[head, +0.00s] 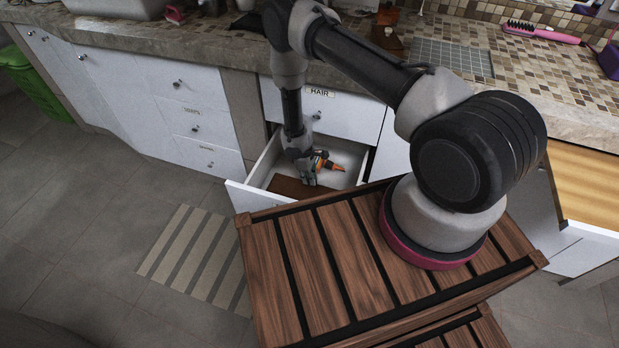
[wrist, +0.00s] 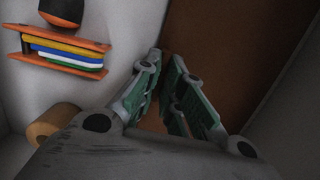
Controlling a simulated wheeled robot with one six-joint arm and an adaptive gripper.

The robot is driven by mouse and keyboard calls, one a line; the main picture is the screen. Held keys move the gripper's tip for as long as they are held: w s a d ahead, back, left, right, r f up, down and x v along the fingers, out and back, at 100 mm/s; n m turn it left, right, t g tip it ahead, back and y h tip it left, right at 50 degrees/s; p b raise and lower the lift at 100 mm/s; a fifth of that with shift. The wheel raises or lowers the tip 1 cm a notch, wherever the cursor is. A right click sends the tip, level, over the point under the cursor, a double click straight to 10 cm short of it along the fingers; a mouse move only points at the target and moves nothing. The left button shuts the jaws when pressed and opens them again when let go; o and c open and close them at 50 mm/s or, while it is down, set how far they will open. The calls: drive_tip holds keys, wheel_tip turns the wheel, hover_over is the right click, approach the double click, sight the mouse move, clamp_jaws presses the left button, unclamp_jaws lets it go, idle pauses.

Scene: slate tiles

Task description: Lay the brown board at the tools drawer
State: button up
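The brown board (head: 288,187) is in an open white drawer (head: 264,160) below the drawer labelled HAIR. In the wrist view the board (wrist: 225,45) fills much of the upper right and appears to lie flat. My gripper (head: 305,178) is down inside this drawer at the board. In the wrist view its two fingertips (wrist: 159,54) are close together at the board's left edge, with brown showing between the fingers. I cannot tell whether they pinch the board. No readable label shows on the open drawer's front.
Beside the board lie an orange-and-black tool (head: 324,163), an orange holder with coloured bands (wrist: 66,50) and a tan roll (wrist: 54,124). The HAIR drawer (head: 330,112) is shut above. A slatted wooden surface (head: 300,270) is in front. A striped mat (head: 195,258) lies on the floor.

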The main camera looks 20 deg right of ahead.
drive_tip(key=o, duration=0.4)
drive_tip(key=r, duration=0.4)
drive_tip(key=a+r, duration=0.1)
drive_tip(key=r, duration=0.3)
drive_tip(key=w+r, duration=0.1)
drive_tip(key=r, duration=0.3)
drive_tip(key=shift+a, duration=0.2)
